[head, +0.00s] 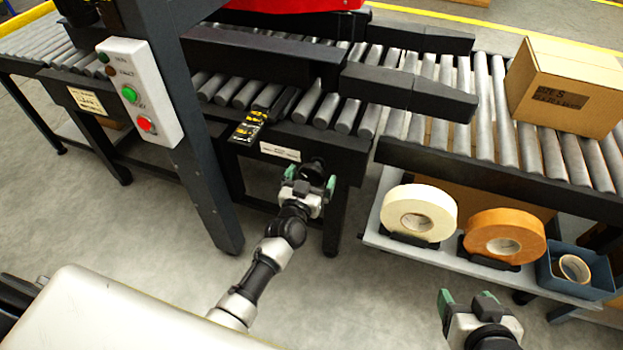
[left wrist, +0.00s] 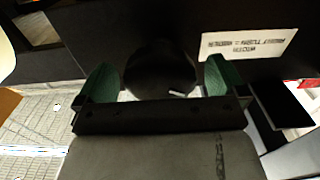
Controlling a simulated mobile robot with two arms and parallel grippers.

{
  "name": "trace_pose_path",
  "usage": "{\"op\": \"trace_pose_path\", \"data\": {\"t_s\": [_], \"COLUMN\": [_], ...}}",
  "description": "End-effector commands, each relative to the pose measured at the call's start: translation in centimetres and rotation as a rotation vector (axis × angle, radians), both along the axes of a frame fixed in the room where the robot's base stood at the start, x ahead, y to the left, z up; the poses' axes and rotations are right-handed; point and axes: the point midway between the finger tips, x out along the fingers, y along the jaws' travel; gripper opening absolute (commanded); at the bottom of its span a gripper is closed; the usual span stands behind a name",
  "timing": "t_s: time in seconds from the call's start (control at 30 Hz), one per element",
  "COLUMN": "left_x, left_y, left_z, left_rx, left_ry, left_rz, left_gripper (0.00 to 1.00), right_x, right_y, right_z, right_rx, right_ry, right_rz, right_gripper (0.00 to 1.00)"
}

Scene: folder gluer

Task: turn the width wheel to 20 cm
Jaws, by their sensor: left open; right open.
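The width wheel (head: 313,167) is a dark round knob on the front of the conveyor frame, partly hidden by my left gripper (head: 308,187). In the left wrist view the wheel (left wrist: 160,78) sits between the two green fingertips, which are apart on either side of it; I cannot tell whether they touch it. A white label (left wrist: 250,43) beside it begins with "WIDTH" and appears upside down there. A black scale with yellow marks (head: 248,128) lies above and left of the wheel; its reading is too small to tell. My right gripper (head: 467,303) is open and empty at the lower right.
A button panel (head: 142,92) hangs on a dark post left of my left arm. A shelf (head: 375,238) at right holds a white tape roll (head: 418,212), an orange roll (head: 504,236) and a blue bin (head: 580,284). A carton (head: 565,88) rests on the rollers.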

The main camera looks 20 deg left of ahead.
Motion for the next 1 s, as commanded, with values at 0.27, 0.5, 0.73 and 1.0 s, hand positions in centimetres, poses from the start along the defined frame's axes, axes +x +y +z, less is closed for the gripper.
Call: {"op": "trace_pose_path", "data": {"t_s": [0.27, 0.5, 0.73, 1.0], "left_x": [0.38, 0.37, 0.36, 0.35], "left_y": [-0.02, -0.02, -0.02, -0.03], "left_z": [-0.03, -0.03, -0.03, -0.01], "left_rx": [0.000, 0.000, -0.001, -0.046], "left_ry": [0.002, 0.001, 0.001, 0.004], "left_rz": [0.000, 0.000, 0.000, 0.000], "left_gripper": [1.00, 0.79, 0.52, 0.52], "right_x": [0.33, 0.31, 0.32, 0.13], "right_y": [0.15, 0.14, 0.12, 0.05], "right_z": [0.30, 0.27, 0.26, 0.16], "right_rx": [0.007, 0.007, 0.006, 0.002], "right_ry": [-0.029, -0.028, -0.027, -0.008], "right_rz": [0.002, 0.002, 0.001, 0.001], "right_gripper": [0.65, 0.65, 0.65, 0.65]}}
